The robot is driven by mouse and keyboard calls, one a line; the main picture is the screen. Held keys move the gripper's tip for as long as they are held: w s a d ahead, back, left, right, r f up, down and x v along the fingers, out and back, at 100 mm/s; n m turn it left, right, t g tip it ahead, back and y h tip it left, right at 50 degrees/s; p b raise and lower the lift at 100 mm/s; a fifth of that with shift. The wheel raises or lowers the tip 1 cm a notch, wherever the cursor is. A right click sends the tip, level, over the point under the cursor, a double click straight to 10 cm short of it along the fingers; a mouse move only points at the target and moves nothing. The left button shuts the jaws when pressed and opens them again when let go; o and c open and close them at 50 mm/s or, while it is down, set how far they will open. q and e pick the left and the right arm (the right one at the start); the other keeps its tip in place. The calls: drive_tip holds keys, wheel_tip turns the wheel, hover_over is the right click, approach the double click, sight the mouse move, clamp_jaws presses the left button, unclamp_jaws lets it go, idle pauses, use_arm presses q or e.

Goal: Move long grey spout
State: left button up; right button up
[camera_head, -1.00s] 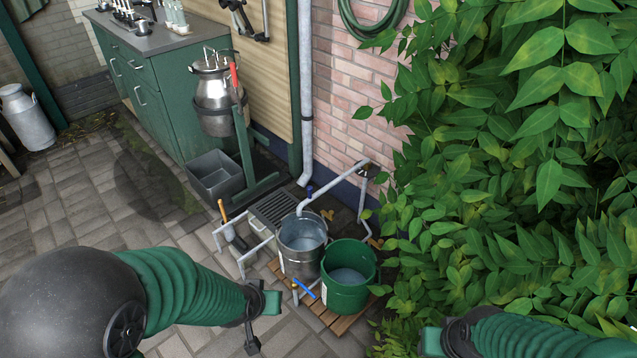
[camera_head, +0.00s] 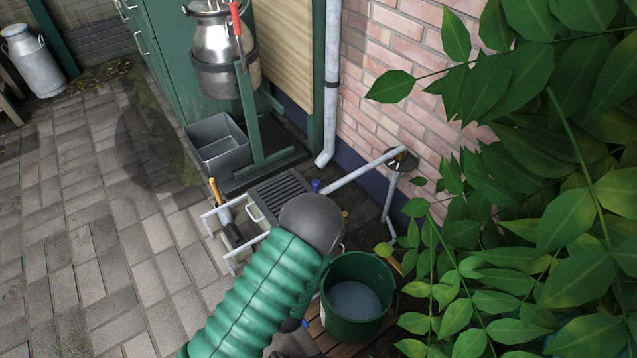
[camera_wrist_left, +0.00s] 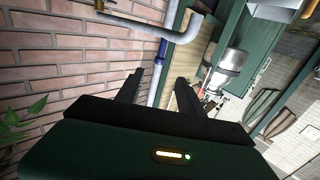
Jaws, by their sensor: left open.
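The long grey spout (camera_head: 362,174) slants out from a brass wall fitting (camera_head: 402,160) in the head view. Its free end is hidden behind my left arm. In the left wrist view a grey pipe, apparently the spout (camera_wrist_left: 140,24), crosses the top with a bend at its right end. My left gripper (camera_wrist_left: 158,92) is open, its two dark fingers apart with nothing seen held between them. The pipe lies beyond the fingertips, apart from them in the picture. In the head view the left fingers are hidden by my arm. My right gripper is out of view.
A green bucket (camera_head: 354,316) stands on a wooden pallet (camera_head: 322,336). A floor grate (camera_head: 281,193), a grey bin (camera_head: 222,150) and a downpipe (camera_head: 332,95) lie behind. The steel churn (camera_head: 220,45) stands back left. Leaves (camera_head: 540,220) crowd the right.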

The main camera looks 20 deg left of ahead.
sight(316, 188)
use_arm(q)
drive_tip(key=w+b, duration=0.1)
drive_tip(key=w, duration=0.3)
drive_tip(key=w+a+b, duration=0.1)
drive_tip(key=w, duration=0.3)
drive_tip(key=w+b, duration=0.2)
drive_tip(key=w, duration=0.2)
drive_tip(key=shift+w+a+f, duration=0.15)
drive_tip(key=shift+a+f, duration=0.05)
drive_tip(key=shift+f, duration=0.05)
drive_tip(key=shift+w+a+r, duration=0.1)
drive_tip(key=shift+w+r, duration=0.05)
drive_tip(key=shift+w, duration=0.4)
drive_tip(key=shift+c, duration=0.5)
clamp_jaws()
